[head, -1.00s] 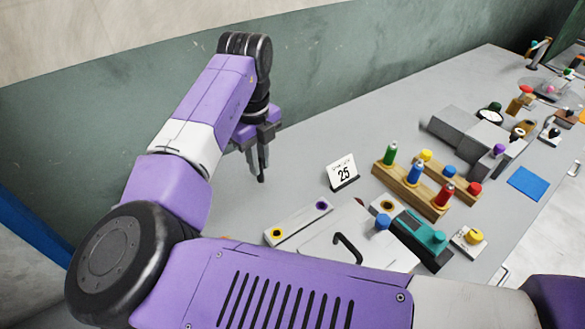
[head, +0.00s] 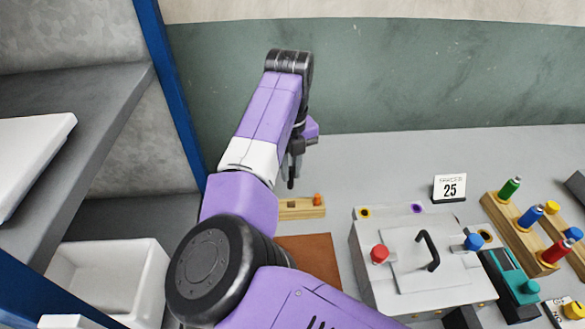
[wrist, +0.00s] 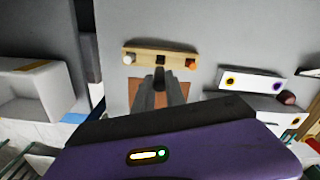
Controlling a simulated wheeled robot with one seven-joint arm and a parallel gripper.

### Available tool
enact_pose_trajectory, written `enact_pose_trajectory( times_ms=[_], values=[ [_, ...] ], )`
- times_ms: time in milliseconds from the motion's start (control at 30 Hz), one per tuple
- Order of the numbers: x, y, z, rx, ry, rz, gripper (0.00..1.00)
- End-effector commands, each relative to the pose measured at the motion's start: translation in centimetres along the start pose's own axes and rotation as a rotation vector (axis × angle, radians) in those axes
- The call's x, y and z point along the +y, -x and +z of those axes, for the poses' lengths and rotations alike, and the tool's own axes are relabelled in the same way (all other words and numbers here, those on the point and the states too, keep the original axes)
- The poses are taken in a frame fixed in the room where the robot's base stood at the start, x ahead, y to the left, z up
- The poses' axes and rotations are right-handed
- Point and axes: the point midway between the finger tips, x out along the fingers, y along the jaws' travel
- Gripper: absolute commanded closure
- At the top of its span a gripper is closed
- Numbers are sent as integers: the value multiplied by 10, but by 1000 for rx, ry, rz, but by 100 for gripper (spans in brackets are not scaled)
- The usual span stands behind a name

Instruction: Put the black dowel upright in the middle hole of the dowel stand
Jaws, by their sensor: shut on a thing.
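The dowel stand (wrist: 143,55) is a light wooden bar in the wrist view. A white peg (wrist: 127,59) is at its left end and an orange peg (wrist: 191,65) at its right end. A dark square hole (wrist: 161,60) is in its middle. In the head view the stand (head: 305,212) is partly hidden behind my arm. My gripper (wrist: 160,92) is shut on the black dowel (wrist: 159,74). In the head view my gripper (head: 293,165) is above the stand, with the dowel (head: 291,184) pointing down. The dowel looks apart from the hole; the exact gap is unclear.
A brown mat (head: 318,255) lies in front of the stand. A grey press box (head: 385,265) with a handle and knobs stands to the right, with a calendar (head: 450,188) behind it. A white bin (head: 115,265) and grey shelf (head: 95,120) are at left.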

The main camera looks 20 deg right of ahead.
Motion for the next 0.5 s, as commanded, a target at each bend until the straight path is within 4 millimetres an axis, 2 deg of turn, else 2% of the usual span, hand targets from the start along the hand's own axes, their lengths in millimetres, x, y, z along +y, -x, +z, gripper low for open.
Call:
enact_pose_trajectory(
  times_ms=[233, 500],
  values=[
    [-1, 1, -1, 2, 0, -1, 100],
    [0, -20, -1, 2, 0, 0, 100]
  ],
)
